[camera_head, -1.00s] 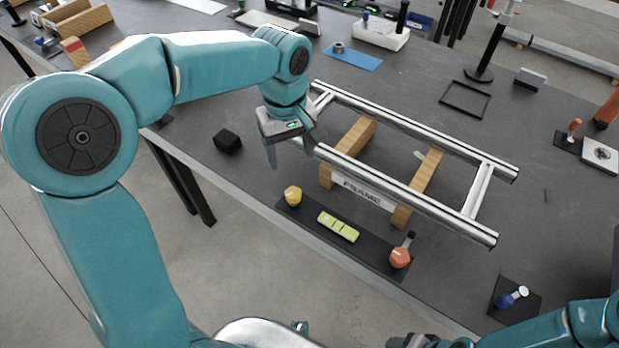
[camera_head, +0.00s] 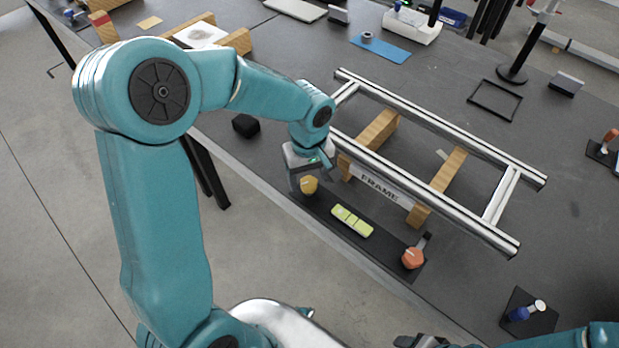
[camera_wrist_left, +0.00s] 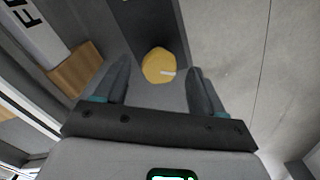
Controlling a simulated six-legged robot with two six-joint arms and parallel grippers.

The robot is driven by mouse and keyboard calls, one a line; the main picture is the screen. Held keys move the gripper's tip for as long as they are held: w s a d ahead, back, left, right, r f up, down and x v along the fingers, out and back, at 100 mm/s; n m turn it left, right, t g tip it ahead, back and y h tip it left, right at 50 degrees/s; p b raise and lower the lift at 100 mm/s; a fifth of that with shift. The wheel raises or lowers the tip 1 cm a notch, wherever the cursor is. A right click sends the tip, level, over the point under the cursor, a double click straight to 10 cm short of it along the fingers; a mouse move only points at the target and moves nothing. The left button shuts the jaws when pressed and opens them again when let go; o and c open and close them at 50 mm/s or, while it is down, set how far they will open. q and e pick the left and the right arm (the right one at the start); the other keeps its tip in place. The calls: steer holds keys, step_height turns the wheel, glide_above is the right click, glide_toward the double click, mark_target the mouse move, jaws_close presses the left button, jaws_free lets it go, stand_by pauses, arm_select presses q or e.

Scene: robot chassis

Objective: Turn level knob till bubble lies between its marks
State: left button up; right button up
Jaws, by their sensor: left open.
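A yellow knob (camera_head: 309,185) sits at the left end of a dark strip (camera_head: 385,258) on the table's front edge. It also shows in the left wrist view (camera_wrist_left: 158,65), with a pale mark on its face. A yellow-green level (camera_head: 352,221) lies at the middle of the strip; its bubble and marks are too small to tell. An orange knob (camera_head: 413,258) with a dark lever is at the right end. My left gripper (camera_head: 306,184) is open above the yellow knob, which lies between and beyond the fingertips (camera_wrist_left: 158,90). My right gripper is not clearly visible.
A metal frame (camera_head: 430,120) rests on wooden blocks (camera_head: 437,187) just behind the strip, close to my left gripper. A black cube (camera_head: 245,125) stands to the left. A blue-handled item (camera_head: 526,311) lies on a dark pad at right.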

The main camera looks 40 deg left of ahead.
arm_select(q)
steer(key=shift+f, duration=0.7)
steer(key=c, duration=1.1)
steer(key=shift+o, duration=0.2)
steer(key=shift+m, duration=0.4)
